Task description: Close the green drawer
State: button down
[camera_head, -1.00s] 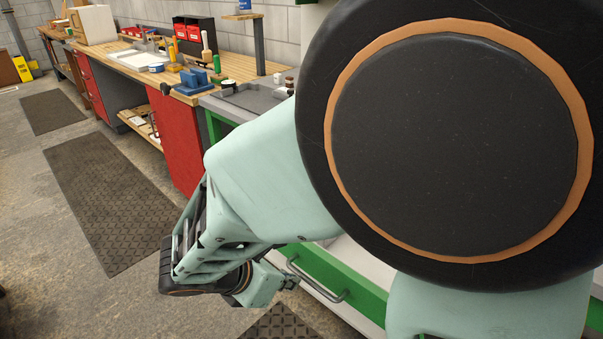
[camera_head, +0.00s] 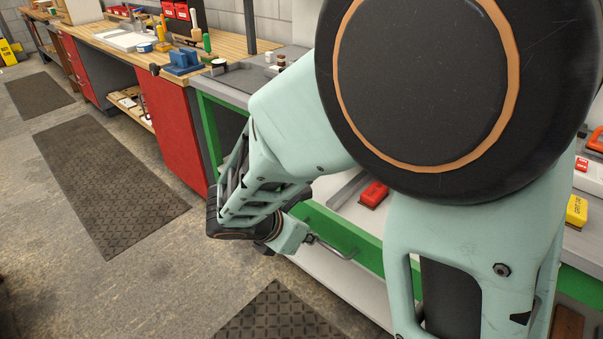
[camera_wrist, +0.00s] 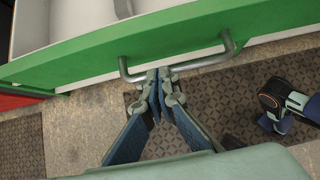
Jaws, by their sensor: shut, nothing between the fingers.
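The green drawer (camera_head: 347,236) has a green front with a grey bar handle (camera_head: 335,250). In the wrist view the green front (camera_wrist: 85,62) crosses the top of the picture, with the handle (camera_wrist: 180,67) below it. A pale interior shows behind the front at the upper left, so the drawer stands at least partly open. My gripper (camera_wrist: 160,78) is shut and empty, its fingertips at the handle's middle. I cannot tell whether they touch it. In the head view my gripper (camera_head: 312,238) is small beside the handle, and my arm hides much of the drawer.
A red block (camera_head: 373,194) lies on the pale surface behind the green front. A red cabinet (camera_head: 172,125) and wooden workbench (camera_head: 235,46) stand to the left. Dark floor mats (camera_head: 110,185) lie on open concrete. A yellow item (camera_head: 577,211) is at the right.

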jog(key=w+d+p, duration=0.1)
jog(key=w+d, duration=0.3)
jog(key=w, duration=0.1)
jog(key=w+d+p, duration=0.1)
jog(key=w+d, duration=0.3)
jog(key=w, duration=0.2)
jog(key=w+d+p, duration=0.1)
jog(key=w+d, duration=0.4)
jog(key=shift+w, duration=0.4)
